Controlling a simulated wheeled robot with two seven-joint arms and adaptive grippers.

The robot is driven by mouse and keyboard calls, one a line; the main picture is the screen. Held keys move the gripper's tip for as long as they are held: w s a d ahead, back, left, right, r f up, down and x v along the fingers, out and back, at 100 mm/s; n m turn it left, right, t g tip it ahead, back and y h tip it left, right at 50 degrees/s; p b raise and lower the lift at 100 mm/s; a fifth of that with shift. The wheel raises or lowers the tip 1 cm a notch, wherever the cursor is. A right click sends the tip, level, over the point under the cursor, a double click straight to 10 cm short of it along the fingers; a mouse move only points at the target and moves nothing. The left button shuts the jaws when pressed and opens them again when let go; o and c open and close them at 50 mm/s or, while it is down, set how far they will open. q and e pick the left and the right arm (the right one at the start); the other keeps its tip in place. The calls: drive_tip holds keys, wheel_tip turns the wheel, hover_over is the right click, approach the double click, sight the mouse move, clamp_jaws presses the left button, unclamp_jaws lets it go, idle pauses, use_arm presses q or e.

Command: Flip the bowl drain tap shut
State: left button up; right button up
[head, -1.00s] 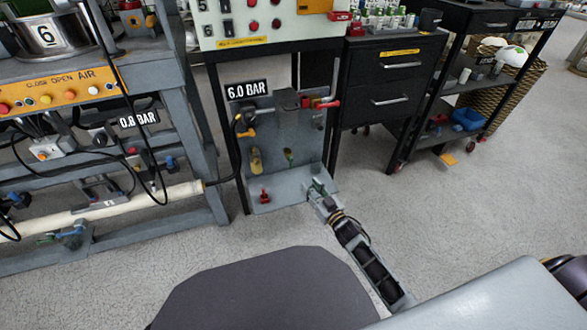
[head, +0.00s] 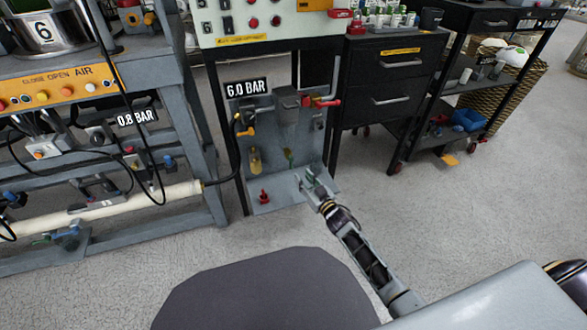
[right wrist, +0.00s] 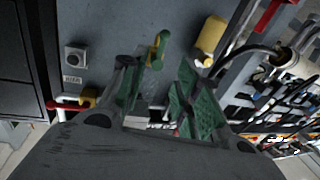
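The grey panel under the 6.0 BAR sign carries several small coloured handles. A green handle (head: 289,155) sits low on the panel, and a green and yellow handle (right wrist: 157,50) shows just beyond my fingertips in the right wrist view. I cannot read a label that tells which handle is the bowl drain tap. My right gripper (head: 305,178) is at the panel's lower right, below the green handle. In the right wrist view my right gripper (right wrist: 158,72) is open, its green-padded fingers apart with nothing held between them. My left gripper is out of view.
A yellow cylinder (head: 255,160), a red knob (head: 264,196) and a red lever (head: 326,102) are on the same panel. A grey bench (head: 120,75) with hoses stands left. A black drawer cabinet (head: 388,78) stands right. The floor in front is clear.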

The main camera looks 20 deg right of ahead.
sight(291, 164)
drive_tip(key=shift+b+x, duration=1.5)
drive_tip(key=shift+x, duration=2.35)
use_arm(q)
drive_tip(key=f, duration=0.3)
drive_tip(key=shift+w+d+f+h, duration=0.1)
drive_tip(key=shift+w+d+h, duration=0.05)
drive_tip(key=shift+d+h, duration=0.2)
use_arm(e)
drive_tip(key=shift+w+a, duration=0.15)
drive_tip(key=shift+w, duration=0.3)
